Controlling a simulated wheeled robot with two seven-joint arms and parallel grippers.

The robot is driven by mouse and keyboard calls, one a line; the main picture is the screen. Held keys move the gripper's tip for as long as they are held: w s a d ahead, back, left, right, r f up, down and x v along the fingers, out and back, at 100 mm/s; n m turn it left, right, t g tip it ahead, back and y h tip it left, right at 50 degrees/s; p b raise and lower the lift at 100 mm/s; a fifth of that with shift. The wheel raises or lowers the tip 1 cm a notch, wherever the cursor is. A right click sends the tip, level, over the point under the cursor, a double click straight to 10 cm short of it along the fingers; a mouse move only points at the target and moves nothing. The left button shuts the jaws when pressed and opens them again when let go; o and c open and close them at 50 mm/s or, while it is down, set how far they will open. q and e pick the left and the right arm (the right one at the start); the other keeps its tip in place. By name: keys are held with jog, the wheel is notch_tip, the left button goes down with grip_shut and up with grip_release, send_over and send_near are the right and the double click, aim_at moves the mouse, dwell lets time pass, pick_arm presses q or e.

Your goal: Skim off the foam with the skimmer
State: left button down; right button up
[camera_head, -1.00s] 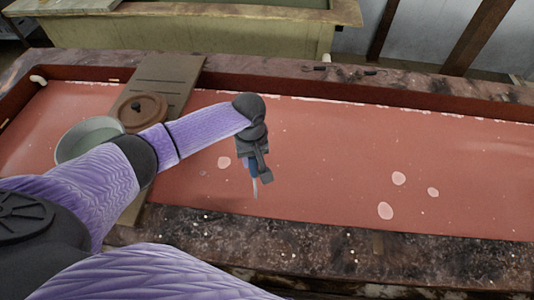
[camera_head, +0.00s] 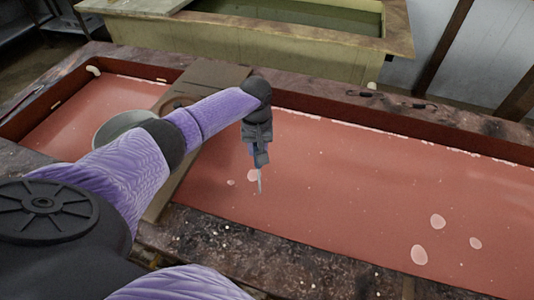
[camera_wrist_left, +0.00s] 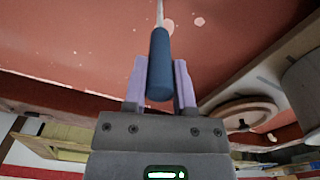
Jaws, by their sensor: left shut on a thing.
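My left gripper (camera_head: 257,158) is shut on the blue handle of the skimmer (camera_wrist_left: 159,65) and points down over the red liquid in the long vat (camera_head: 350,180). The skimmer's thin pale shaft (camera_head: 260,183) hangs below the gripper; its head cannot be made out. A pale foam patch (camera_head: 252,175) lies right beside the shaft in the picture, with a smaller one (camera_head: 230,182) to its left. Three more foam patches (camera_head: 438,222) float farther right. Whether the skimmer touches the liquid, I cannot tell. My right gripper is out of view.
A grey-green bowl-like container (camera_head: 103,133) stands at the left, partly behind my arm. A board (camera_head: 215,75) crosses the vat, with a round brown lid (camera_wrist_left: 240,112) on it. Small dark hooks (camera_head: 420,105) lie on the far rim. A second vat (camera_head: 230,42) stands behind.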

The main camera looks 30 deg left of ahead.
pick_arm(q)
jog(key=w+a+b, duration=0.2)
jog(key=a+b, duration=0.5)
jog(key=s+a+p, duration=0.4)
jog(key=s+p, duration=0.2)
jog(key=p, duration=0.2)
jog(key=shift+a, duration=0.3)
jog(key=shift+r, duration=0.1)
notch_tip(320, 180, up, 14)
jog(key=p, duration=1.4)
jog(key=shift+p, duration=0.35)
jog(key=shift+r, duration=0.1)
dwell(2.8)
